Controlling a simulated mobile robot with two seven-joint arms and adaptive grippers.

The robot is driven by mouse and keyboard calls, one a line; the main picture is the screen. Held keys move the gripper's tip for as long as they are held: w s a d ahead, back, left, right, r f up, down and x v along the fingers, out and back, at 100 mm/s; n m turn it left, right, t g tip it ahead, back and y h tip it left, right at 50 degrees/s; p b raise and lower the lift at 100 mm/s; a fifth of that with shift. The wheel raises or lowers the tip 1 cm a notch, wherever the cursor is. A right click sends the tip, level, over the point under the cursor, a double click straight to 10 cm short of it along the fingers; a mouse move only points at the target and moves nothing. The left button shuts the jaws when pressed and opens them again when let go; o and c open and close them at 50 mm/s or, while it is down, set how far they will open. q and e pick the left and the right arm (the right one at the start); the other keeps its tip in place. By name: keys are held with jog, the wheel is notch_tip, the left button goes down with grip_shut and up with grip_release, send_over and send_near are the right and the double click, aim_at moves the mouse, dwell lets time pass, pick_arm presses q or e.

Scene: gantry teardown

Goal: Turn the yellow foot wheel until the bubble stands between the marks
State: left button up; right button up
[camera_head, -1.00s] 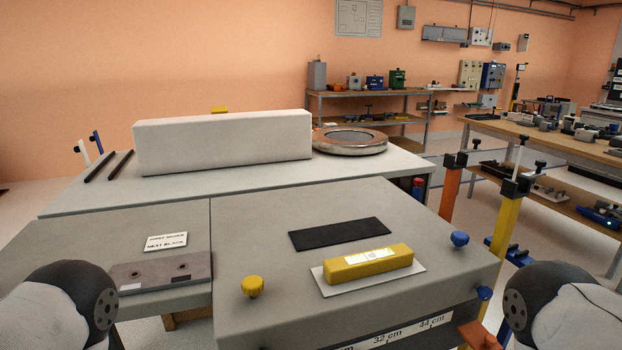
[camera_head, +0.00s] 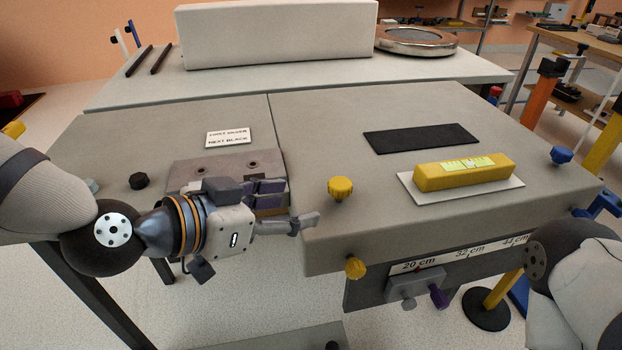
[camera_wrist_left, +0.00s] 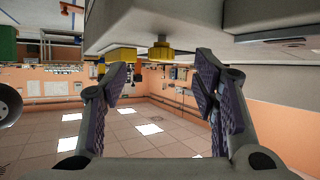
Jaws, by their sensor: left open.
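A yellow wheel (camera_head: 340,187) stands on the slab's top near its left front corner. A second yellow knob (camera_head: 355,267) sits below it at the front edge. A yellow level (camera_head: 440,176) with a green vial (camera_head: 467,163) lies on a white plate (camera_head: 512,186) at the slab's right; the bubble is too small to place. My left gripper (camera_head: 290,205) is open and empty, left of the yellow wheels, its fingers pointing right, apart from them. In the left wrist view two yellow knobs (camera_wrist_left: 160,49) show beyond the open fingers. My right gripper is out of view.
A dark pad (camera_head: 421,138) lies behind the level. A blue knob (camera_head: 562,155) is at the right. A grey plate (camera_head: 205,168) and label card (camera_head: 228,138) lie behind my left gripper. A scale strip (camera_head: 455,253) runs along the front. A white beam (camera_head: 275,35) stands behind.

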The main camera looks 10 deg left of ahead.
aim_at(339, 184)
pick_arm(q)
jog(key=shift+t, duration=0.3)
jog(key=x, duration=0.4)
jog(key=r+b+x, duration=0.1)
jog(key=x, duration=0.3)
jog(key=r+b+x, duration=0.1)
jog(key=x, duration=0.3)
jog(key=shift+w+d, duration=0.3)
jog(key=shift+w, duration=0.05)
jog(key=c, duration=1.2)
jog(key=r+n+t+y+p, duration=0.1)
jog(key=p, duration=0.2)
jog(key=shift+n+y, duration=0.3)
jog(key=shift+f+t, duration=0.25)
jog(key=shift+t, duration=0.05)
jog(key=shift+f, duration=0.2)
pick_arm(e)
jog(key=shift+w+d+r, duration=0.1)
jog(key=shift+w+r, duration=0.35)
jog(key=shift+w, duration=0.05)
